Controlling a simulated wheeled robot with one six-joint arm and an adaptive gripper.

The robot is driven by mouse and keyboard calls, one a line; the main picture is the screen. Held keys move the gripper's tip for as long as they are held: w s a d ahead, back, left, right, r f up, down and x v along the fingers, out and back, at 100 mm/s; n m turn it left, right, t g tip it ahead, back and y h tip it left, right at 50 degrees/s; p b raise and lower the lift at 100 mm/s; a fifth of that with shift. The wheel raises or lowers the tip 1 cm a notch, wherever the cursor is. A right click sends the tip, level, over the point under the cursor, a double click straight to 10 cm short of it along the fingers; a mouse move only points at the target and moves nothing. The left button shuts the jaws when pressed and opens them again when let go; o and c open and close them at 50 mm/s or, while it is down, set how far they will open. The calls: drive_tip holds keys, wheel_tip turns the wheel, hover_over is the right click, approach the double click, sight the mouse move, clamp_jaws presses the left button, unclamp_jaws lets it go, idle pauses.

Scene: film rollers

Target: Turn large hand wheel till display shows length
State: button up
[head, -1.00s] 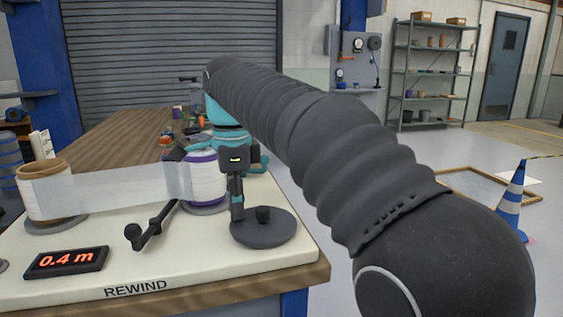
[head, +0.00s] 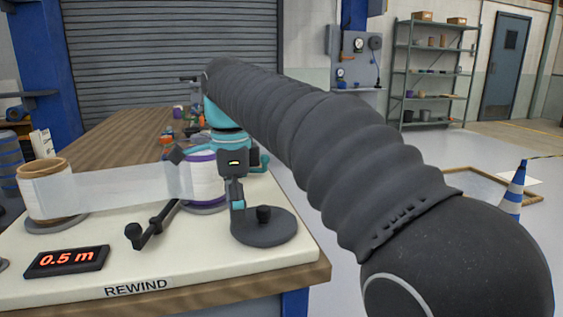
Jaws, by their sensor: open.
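The large hand wheel (head: 255,236) is a dark flat disc with an upright black knob (head: 263,213), lying on the pale top of the rewind bench. My gripper (head: 237,203) points down over the wheel's left rear part, just left of the knob. It is open; whether a finger touches the knob or wheel I cannot tell. The display (head: 67,261) reads 0.5 m in orange digits. A translucent film web (head: 108,188) runs from the left roll (head: 47,205) to the white roll with a purple top (head: 205,182).
A black crank (head: 152,226) stands on the bench left of the wheel. The brown wooden bench (head: 110,140) behind holds several small coloured items. A striped cone (head: 513,190), a shelf rack (head: 436,75) and open floor lie to the right.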

idle(0.4)
drive_tip(key=shift+r+p, duration=0.3)
drive_tip(key=shift+r, duration=3.25)
drive_tip(key=s+d+n, duration=0.1)
drive_tip(key=d, duration=0.2)
drive_tip(key=s+d+f+n, duration=0.1)
drive_tip(key=d, duration=0.1)
drive_tip(key=d+f+n+t, duration=0.1)
drive_tip(key=d, duration=0.2)
drive_tip(key=shift+s+d+f+n+y, duration=0.2)
drive_tip(key=shift+s+d+n+y, duration=0.1)
drive_tip(key=shift+s+n, duration=0.1)
drive_tip(key=s+d+f+n, duration=0.1)
drive_tip(key=d, duration=0.1)
drive_tip(key=s+d+f+n+t, duration=0.1)
drive_tip(key=d+f, duration=0.1)
drive_tip(key=s+d+f+n, duration=0.1)
drive_tip(key=s+d, duration=0.1)
drive_tip(key=shift+s+d+f+t, duration=0.1)
drive_tip(key=shift+d+f+t, duration=0.15)
drive_tip(key=shift+t, duration=0.15)
drive_tip(key=s+d+f+n+t, duration=0.1)
drive_tip(key=s+d+f+n, duration=0.3)
drive_tip(key=s+f, duration=0.2)
drive_tip(key=s+d+f+n+t, duration=0.1)
drive_tip(key=s+d+f+n, duration=0.3)
drive_tip(key=f, duration=0.6)
drive_tip(key=shift+s+d+t, duration=0.4)
drive_tip(key=shift+s+d, duration=0.25)
drive_tip(key=shift+s, duration=0.2)
